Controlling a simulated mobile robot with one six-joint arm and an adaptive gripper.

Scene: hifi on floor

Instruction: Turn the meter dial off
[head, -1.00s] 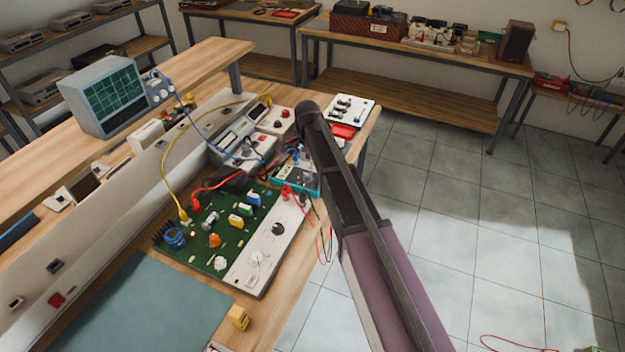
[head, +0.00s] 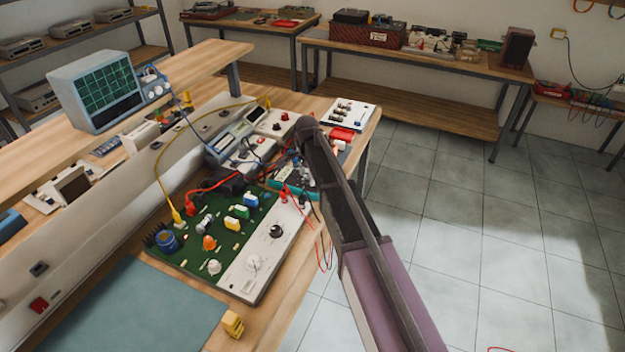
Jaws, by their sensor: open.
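A teal-edged meter (head: 286,184) lies on the bench behind the green circuit board. My arm covers much of it, and its dial cannot be made out. My arm reaches in from the lower right, with its dark joint above the bench. My gripper (head: 306,171) seems to be the small grey and blue shape beside the arm, over the meter. It is open and partly hidden. I cannot tell whether it touches the meter.
The green circuit board (head: 205,238) has a white panel with a black knob (head: 276,231) and a white knob (head: 253,263). Red and yellow leads cross the bench. Grey instruments (head: 238,135) stand behind.

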